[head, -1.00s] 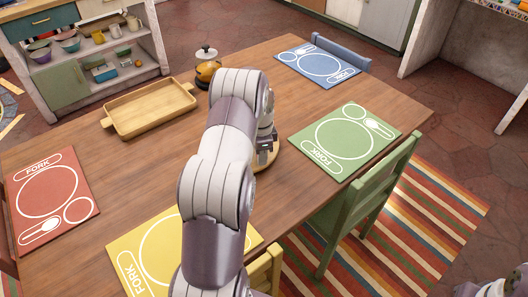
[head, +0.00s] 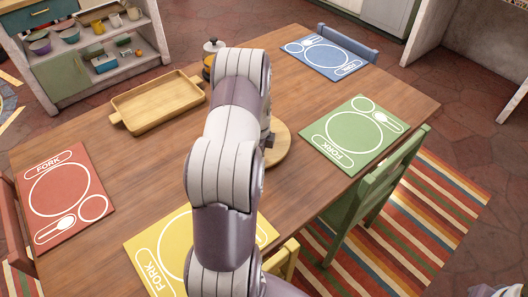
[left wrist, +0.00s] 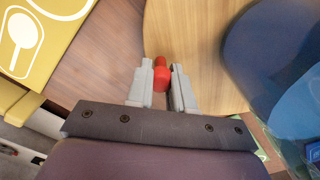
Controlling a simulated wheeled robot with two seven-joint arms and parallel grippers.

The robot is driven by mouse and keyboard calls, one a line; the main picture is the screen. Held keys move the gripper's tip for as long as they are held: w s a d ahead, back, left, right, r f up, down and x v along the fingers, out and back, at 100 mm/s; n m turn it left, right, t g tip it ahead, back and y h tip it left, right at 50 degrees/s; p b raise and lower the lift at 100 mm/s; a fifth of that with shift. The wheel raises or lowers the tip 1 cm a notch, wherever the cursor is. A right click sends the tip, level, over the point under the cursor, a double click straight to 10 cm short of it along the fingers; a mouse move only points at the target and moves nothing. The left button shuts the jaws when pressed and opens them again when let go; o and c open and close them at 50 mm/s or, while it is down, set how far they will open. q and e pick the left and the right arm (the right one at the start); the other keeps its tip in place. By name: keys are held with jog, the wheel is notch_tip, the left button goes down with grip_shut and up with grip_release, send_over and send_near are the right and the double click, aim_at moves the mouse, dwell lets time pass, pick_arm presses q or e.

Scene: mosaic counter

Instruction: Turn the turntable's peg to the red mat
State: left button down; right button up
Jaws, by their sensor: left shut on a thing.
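The turntable (head: 281,148) is a round wooden disc on the table, partly hidden behind my left arm in the head view. Its pale wood also fills the upper middle of the left wrist view (left wrist: 205,35). The red peg (left wrist: 160,74) stands between the fingers of my left gripper (left wrist: 162,85), which is shut on it. In the head view my arm hides the peg and the fingertips. The red mat (head: 66,190) lies at the table's left end, well apart from the turntable. My right gripper is not in view.
A yellow mat (head: 150,258) lies at the near edge, a green mat (head: 352,135) at right and a blue mat (head: 325,58) at the far end. A wooden tray (head: 157,100) and a glass jar (head: 213,50) stand behind. A green chair (head: 375,190) is close to the right edge.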

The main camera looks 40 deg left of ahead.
pick_arm(q)
jog(key=shift+s+a+m+p, duration=0.4)
jog(key=shift+s+a+m, duration=0.35)
jog(key=shift+s+m, duration=0.35)
jog(key=shift+s+a+f+m, duration=0.1)
jog(key=shift+s+a+m, duration=0.15)
jog(key=shift+a+m, duration=0.3)
jog(key=shift+s+a+m, duration=0.25)
jog(key=shift+a+m, duration=0.15)
jog(key=shift+m, duration=0.25)
jog(key=shift+s+a+p, duration=0.2)
jog(key=shift+s+a, duration=0.15)
jog(key=shift+a, duration=0.55)
jog(key=shift+s+a+p, duration=0.15)
jog(key=shift+s+a, duration=0.15)
jog(key=shift+a, duration=2.25)
jog(key=c, duration=1)
grip_release()
jog(key=shift+s, duration=0.15)
